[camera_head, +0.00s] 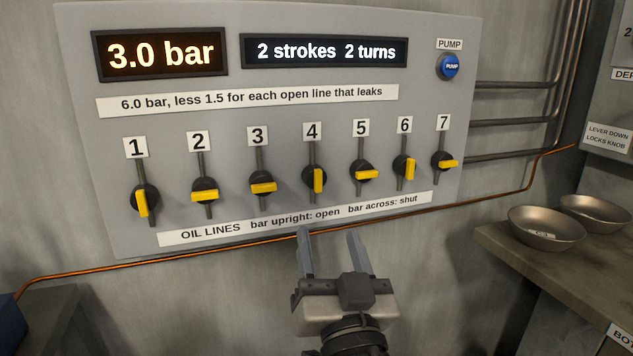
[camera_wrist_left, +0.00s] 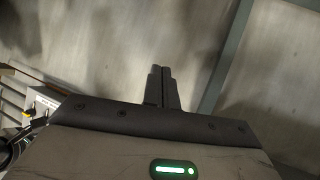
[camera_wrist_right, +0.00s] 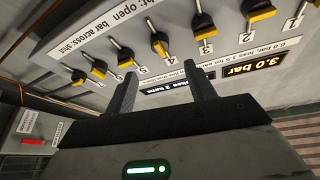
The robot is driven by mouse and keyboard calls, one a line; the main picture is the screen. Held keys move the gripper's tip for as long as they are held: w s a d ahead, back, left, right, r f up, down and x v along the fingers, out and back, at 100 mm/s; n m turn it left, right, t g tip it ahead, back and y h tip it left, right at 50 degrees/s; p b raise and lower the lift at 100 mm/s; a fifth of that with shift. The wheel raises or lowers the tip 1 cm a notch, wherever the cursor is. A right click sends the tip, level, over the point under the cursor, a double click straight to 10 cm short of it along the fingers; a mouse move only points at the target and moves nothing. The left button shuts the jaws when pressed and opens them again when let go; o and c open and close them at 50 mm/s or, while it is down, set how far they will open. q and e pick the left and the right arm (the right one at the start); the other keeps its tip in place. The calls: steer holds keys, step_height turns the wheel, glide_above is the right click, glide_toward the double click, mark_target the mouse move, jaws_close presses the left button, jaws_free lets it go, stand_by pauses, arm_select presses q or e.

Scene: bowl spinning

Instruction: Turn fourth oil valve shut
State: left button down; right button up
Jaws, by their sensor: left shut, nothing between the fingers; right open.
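The fourth oil valve (camera_head: 317,179) sits under the label 4 on the grey panel (camera_head: 290,110). Its yellow bar stands upright, which the panel text marks as open. It also shows, upside down, in the right wrist view (camera_wrist_right: 160,47). My right gripper (camera_head: 328,236) is open and empty, below the panel's lower edge and apart from the valve. Its fingers also show in the right wrist view (camera_wrist_right: 163,80). My left gripper (camera_wrist_left: 161,72) is shut and empty in the left wrist view, facing a bare grey wall; it is outside the head view.
Valves 1 (camera_head: 142,203) and 6 (camera_head: 410,169) are upright or nearly so; 2, 3, 5 and 7 lie across. The pressure display (camera_head: 160,54) reads 3.0 bar. A copper pipe (camera_head: 180,258) runs below the panel. Bowls (camera_head: 546,229) stand on a bench at right.

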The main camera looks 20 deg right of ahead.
mark_target(317, 189)
steer(key=p+x, duration=0.2)
steer(key=x, duration=0.8)
steer(key=shift+w+r+p, duration=0.1)
steer(key=shift+w+p, duration=0.25)
steer(key=c, duration=1)
